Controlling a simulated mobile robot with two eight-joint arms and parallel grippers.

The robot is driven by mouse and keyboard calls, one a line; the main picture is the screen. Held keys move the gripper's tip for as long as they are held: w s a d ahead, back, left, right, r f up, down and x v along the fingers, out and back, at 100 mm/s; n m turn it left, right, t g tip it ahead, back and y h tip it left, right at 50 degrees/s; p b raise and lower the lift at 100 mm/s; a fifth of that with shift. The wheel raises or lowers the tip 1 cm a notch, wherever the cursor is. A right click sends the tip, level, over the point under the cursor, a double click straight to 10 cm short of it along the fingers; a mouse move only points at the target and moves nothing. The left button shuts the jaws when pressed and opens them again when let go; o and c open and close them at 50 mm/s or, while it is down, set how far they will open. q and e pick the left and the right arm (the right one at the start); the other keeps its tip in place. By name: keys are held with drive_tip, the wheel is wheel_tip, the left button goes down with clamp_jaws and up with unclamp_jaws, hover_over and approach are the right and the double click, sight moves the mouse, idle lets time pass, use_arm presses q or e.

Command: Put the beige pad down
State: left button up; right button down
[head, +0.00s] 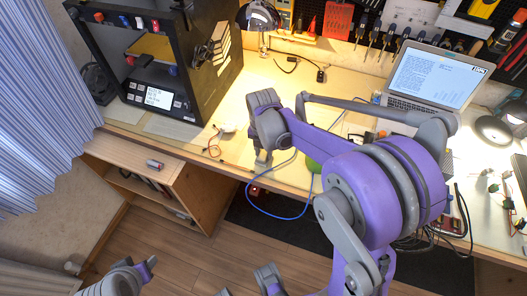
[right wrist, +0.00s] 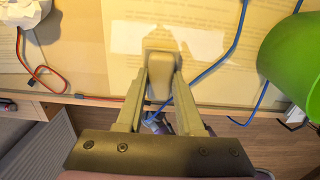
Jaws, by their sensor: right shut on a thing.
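The beige pad (right wrist: 160,82) is a small block with rounded edges, held between the two fingers of my right gripper (right wrist: 160,88). In the right wrist view it sits over a printed sheet of paper (right wrist: 110,45) on the desk; I cannot tell whether it touches the sheet. In the head view my right gripper (head: 262,160) points down near the front edge of the desk (head: 230,165), and the pad is hard to make out there.
A green cup (right wrist: 295,55) stands right of the gripper, with a blue cable (right wrist: 222,58) between them. A red and black wire (right wrist: 45,75) lies to the left. A 3D printer (head: 165,65) stands at the back left and a laptop (head: 430,80) at the back right.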

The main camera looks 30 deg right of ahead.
sight(263, 154)
drive_tip(key=shift+f, duration=0.2)
drive_tip(key=c, duration=0.5)
unclamp_jaws()
drive_tip(key=shift+c, duration=0.2)
drive_tip(key=shift+r, duration=0.1)
drive_tip(key=shift+r, duration=0.3)
wheel_tip(263, 154, up, 11)
drive_tip(key=p, duration=0.1)
drive_tip(key=s+a+f+m+t, duration=0.2)
drive_tip(key=s+m, duration=0.6)
drive_tip(key=m, duration=0.5)
drive_tip(key=s+a+f+m+t, duration=0.2)
drive_tip(key=s+a+m+t, duration=0.1)
drive_tip(key=s+m, duration=0.6)
drive_tip(key=a+m, duration=0.1)
drive_tip(key=m, duration=0.3)
drive_tip(key=shift+a+f, duration=0.3)
drive_tip(key=shift+a, duration=0.1)
